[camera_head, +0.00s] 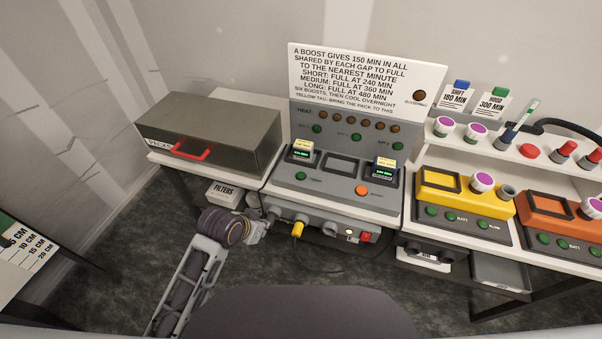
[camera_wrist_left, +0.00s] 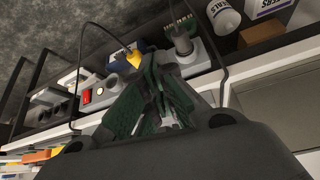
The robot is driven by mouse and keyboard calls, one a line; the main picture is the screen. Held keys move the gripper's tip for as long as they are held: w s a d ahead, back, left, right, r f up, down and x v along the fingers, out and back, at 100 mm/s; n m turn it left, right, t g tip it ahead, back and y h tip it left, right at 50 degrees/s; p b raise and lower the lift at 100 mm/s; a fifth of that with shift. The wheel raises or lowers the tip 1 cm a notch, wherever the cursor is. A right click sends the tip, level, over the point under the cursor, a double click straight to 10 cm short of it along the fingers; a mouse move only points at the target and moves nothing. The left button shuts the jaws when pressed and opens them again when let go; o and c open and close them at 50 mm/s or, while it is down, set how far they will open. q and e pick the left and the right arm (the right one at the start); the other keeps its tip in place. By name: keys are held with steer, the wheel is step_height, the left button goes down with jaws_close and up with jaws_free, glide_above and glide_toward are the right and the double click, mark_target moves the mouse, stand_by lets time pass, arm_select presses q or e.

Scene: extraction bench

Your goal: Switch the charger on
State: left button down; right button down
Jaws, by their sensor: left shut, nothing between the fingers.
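The charger (camera_head: 330,190) is the grey unit in the middle of the bench. A power strip below the bench edge has a yellow plug (camera_head: 297,230) and a red switch (camera_head: 367,237); the wrist view also shows the plug (camera_wrist_left: 133,58) and switch (camera_wrist_left: 86,97). My left gripper (camera_head: 262,228) is shut and empty near the strip's left end; its fingers (camera_wrist_left: 150,75) show close up.
A grey box with a red handle (camera_head: 190,150) stands left of the charger. A filters box (camera_head: 222,194) is below it. Yellow (camera_head: 440,185) and orange (camera_head: 545,205) units stand to the right. A dark cable (camera_wrist_left: 82,60) hangs near the strip.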

arm_select(q)
steer(key=shift+w+d+r+m+t+h, duration=0.25)
steer(key=shift+w+d+r+m+h, duration=0.65)
steer(key=shift+w+d+r+m, duration=2.25)
steer(key=shift+w+d+r+m+t+h, duration=0.25)
steer(key=shift+w+d+r+m+h, duration=0.85)
steer(key=shift+w+d+r, duration=2.25)
steer(key=w+m, duration=0.3)
steer(key=w, duration=0.5)
steer(key=shift+a+f+t+y+p, duration=0.15)
steer(key=shift+f+t+y+p, duration=0.15)
steer(key=shift+f+p, duration=0.05)
arm_select(e)
steer(key=shift+r, duration=0.4)
arm_select(q)
steer(key=shift+f, duration=0.15)
arm_select(e)
steer(key=shift+d+f, duration=0.1)
steer(key=shift+f, duration=0.05)
